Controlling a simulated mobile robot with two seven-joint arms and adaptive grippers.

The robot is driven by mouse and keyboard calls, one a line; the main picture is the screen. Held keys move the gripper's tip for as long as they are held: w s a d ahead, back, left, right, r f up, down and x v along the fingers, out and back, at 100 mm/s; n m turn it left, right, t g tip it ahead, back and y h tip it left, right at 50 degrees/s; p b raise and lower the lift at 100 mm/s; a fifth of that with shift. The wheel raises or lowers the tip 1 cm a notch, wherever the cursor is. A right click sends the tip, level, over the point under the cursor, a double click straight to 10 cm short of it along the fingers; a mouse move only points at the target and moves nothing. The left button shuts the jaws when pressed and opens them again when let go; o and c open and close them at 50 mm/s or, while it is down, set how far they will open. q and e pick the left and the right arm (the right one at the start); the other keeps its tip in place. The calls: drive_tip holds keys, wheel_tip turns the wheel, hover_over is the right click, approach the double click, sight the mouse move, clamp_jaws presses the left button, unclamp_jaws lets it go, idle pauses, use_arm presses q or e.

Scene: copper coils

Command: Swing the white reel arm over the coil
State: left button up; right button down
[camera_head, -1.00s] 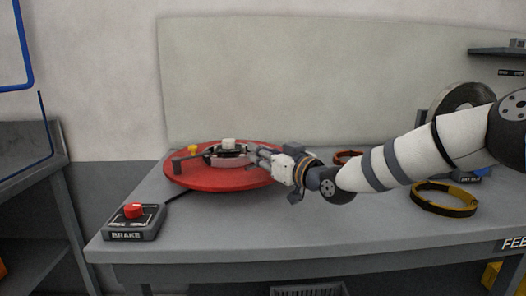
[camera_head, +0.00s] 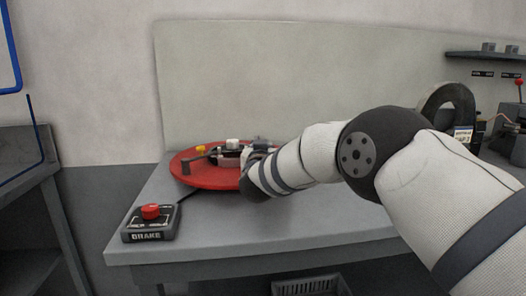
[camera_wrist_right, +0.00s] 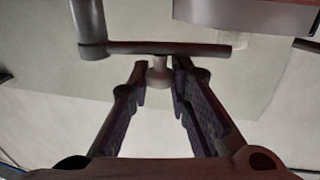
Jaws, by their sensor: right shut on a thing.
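The red reel plate (camera_head: 205,177) lies at the back left of the bench. On it show a dark arm with an upright post (camera_head: 186,166), a yellow piece (camera_head: 201,149) and a white piece (camera_head: 233,143) near the middle. My right arm reaches over the plate's right side and hides its own gripper in the head view. In the wrist view my right gripper (camera_wrist_right: 159,78) is shut on a pale peg (camera_wrist_right: 159,66) under a dark bar (camera_wrist_right: 190,48). I cannot tell the white reel arm's full shape or the coil. My left gripper is not in view.
A brake box (camera_head: 151,222) with a red knob stands at the bench's front left. A dark ring (camera_head: 447,97) stands at the right behind my arm. The bench front (camera_head: 240,232) is clear. A shelf (camera_head: 490,56) hangs on the right.

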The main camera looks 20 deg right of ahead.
drive_tip(key=shift+w+m+h, duration=0.2)
drive_tip(key=shift+m+h, duration=0.1)
drive_tip(key=shift+h, duration=0.1)
drive_tip(key=shift+g, duration=0.3)
drive_tip(key=c, duration=1.5)
unclamp_jaws()
drive_tip(key=shift+s, duration=0.1)
